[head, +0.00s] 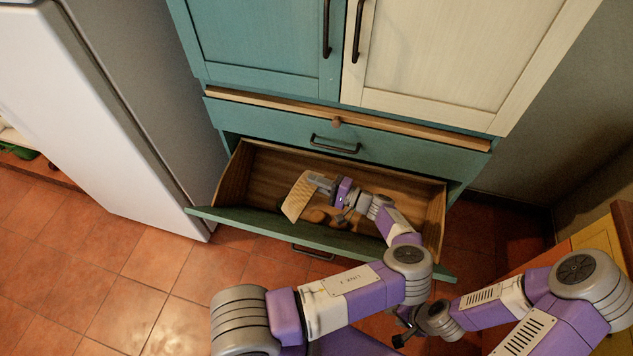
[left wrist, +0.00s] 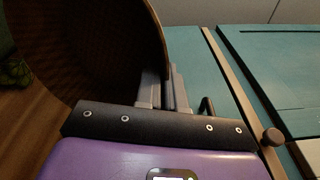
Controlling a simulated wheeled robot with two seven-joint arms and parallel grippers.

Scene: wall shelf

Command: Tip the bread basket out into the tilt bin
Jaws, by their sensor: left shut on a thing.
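The bread basket (head: 300,198), pale and woven, is steeply tilted over the left half of the open tilt bin (head: 433,215). My left gripper (head: 322,183) is shut on the basket's rim. In the left wrist view the basket (left wrist: 105,45) looms dark and close, its wall between the fingers (left wrist: 166,92). Brown bread pieces (head: 318,215) lie in the bin below the basket, partly hidden by it and by my arm. My right gripper (head: 405,328) hangs low at the bottom right, away from the bin; its fingers are too small to judge.
The teal cabinet has a closed drawer (head: 290,133) and a wooden board with a knob (head: 337,121) above the bin. A white fridge (head: 110,110) stands to the left. A yellow-topped unit (head: 597,238) is at the right. Tiled floor is clear at the left.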

